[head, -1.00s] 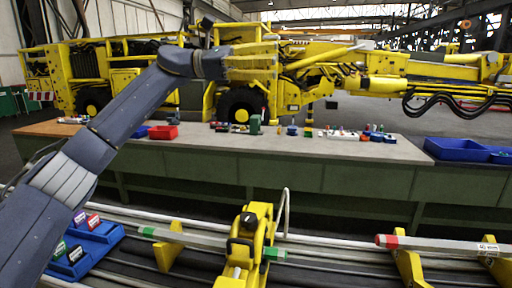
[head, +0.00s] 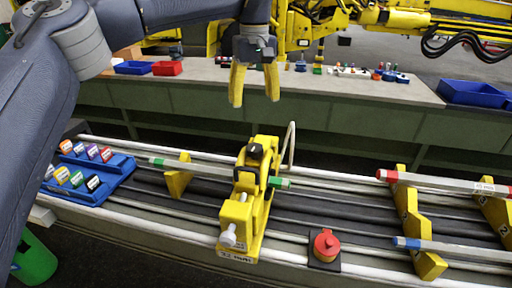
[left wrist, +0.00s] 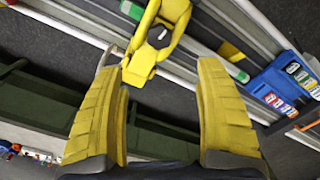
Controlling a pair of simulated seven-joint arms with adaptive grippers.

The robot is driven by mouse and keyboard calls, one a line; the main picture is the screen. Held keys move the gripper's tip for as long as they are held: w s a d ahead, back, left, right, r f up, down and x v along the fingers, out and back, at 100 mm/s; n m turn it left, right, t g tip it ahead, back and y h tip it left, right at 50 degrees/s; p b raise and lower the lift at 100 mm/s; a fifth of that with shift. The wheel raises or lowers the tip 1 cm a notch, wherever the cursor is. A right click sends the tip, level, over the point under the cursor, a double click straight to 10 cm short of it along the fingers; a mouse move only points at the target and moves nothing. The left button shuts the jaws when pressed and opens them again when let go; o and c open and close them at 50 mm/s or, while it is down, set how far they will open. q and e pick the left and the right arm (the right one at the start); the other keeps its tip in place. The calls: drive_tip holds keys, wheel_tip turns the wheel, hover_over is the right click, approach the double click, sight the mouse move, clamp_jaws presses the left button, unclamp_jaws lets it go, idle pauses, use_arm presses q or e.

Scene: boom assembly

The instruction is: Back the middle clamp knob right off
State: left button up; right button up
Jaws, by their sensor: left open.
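A yellow clamp (head: 250,190) stands on the rail bench at the middle of the head view, around a grey bar with green bands (head: 279,183). A dark knob (head: 255,151) sits on its top and a pale screw end (head: 229,237) shows at its front. In the left wrist view the clamp (left wrist: 140,65) is at the top, ahead of the fingers. My left gripper (head: 254,92) is open and empty, pointing down above and behind the clamp, apart from it. Its two yellow fingers (left wrist: 165,75) fill the left wrist view. My right gripper is not in view.
A blue tray (head: 118,178) with coloured labelled blocks lies left of the clamp. A red button (head: 326,243) stands to its right, with yellow supports (head: 407,215) holding bars beyond. A thin pale hoop (head: 290,145) rises beside the clamp. A long worktable (head: 200,80) runs behind.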

sight(255, 147)
use_arm(q)
wheel_tip(255, 147, down, 16)
drive_tip(key=shift+f, duration=0.1)
idle(0.5)
drive_tip(key=c, duration=1.3)
